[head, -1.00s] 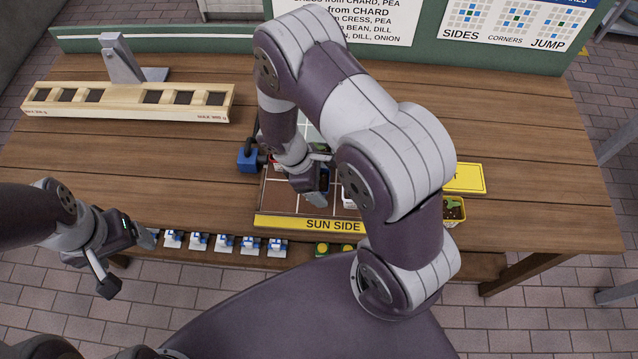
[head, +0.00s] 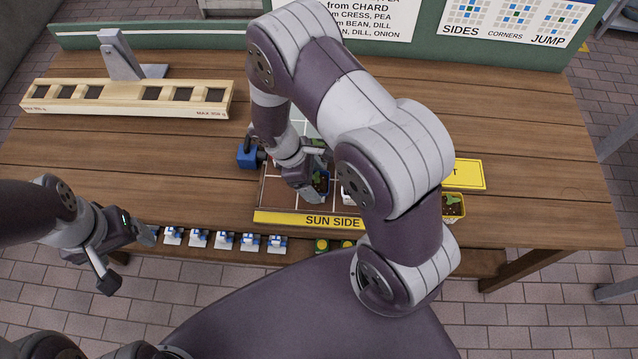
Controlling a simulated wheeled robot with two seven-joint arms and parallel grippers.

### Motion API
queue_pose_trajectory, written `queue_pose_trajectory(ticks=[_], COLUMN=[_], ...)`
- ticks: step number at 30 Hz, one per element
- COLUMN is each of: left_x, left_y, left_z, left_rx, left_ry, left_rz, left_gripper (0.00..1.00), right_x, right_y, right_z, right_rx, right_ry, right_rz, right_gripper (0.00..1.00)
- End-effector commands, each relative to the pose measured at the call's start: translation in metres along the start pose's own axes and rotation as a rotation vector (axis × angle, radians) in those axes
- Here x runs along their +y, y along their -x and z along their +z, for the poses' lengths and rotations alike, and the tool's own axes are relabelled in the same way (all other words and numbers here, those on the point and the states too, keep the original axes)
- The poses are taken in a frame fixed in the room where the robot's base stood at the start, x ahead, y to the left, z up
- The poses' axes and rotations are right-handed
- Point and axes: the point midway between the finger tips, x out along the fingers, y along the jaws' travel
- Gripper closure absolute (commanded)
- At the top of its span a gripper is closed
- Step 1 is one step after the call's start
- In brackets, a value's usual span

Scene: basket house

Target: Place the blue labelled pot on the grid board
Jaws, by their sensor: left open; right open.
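The grid board (head: 276,192) lies on the wooden table, with brown squares, white lines and a yellow "SUN SIDE" front edge. A blue pot with a green plant (head: 321,183) is on the board, partly hidden by my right gripper; its label cannot be made out. My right gripper (head: 309,178) is open, low over the board and close beside this pot on its left. Whether it touches the pot cannot be told. My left gripper (head: 128,258) is open and empty, off the table's front left edge.
A blue device (head: 249,157) stands at the board's left edge. A wooden rack (head: 130,98) lies at the back left. A yellow-edged pot (head: 453,206) and a yellow sign (head: 468,174) are on the right. Blue-and-white clips line the front ledge. My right arm hides much of the board.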

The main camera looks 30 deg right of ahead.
Motion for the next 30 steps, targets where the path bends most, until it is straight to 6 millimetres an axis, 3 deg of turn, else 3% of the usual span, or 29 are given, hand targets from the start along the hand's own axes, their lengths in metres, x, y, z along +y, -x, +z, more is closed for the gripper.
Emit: queue_pose_trajectory(ticks=[6, 12, 14, 18, 21, 24, 30], left_x=[0.0, 0.0, 0.0, 0.0, 0.0, 0.0, 0.0], left_y=[-0.005, -0.006, -0.006, -0.006, -0.006, -0.006, -0.006], left_z=[0.001, 0.001, 0.001, 0.001, 0.001, 0.001, 0.001], left_rx=[0.0, 0.0, 0.0, 0.0, 0.0, 0.0, 0.0], left_ry=[0.0, 0.0, 0.0, 0.0, 0.0, 0.0, 0.0], left_rz=[0.0, 0.0, 0.0, 0.0, 0.0, 0.0, 0.0], left_gripper=[0.19, 0.19, 0.19, 0.19, 0.19, 0.19, 0.19], right_x=[0.0, -0.001, -0.005, -0.026, -0.04, -0.048, -0.05], right_y=[0.057, 0.086, 0.098, 0.13, 0.142, 0.145, 0.145], right_z=[-0.001, 0.003, 0.011, 0.046, 0.065, 0.075, 0.076], right_rx=[0.003, 0.018, 0.073, 0.288, 0.406, 0.464, 0.472], right_ry=[-0.001, -0.031, -0.135, -0.576, -0.844, -0.983, -1.007], right_rz=[0.002, -0.004, -0.017, -0.075, -0.113, -0.134, -0.14], right_gripper=[0.19, 0.19, 0.19, 0.19, 0.19, 0.19, 0.19])
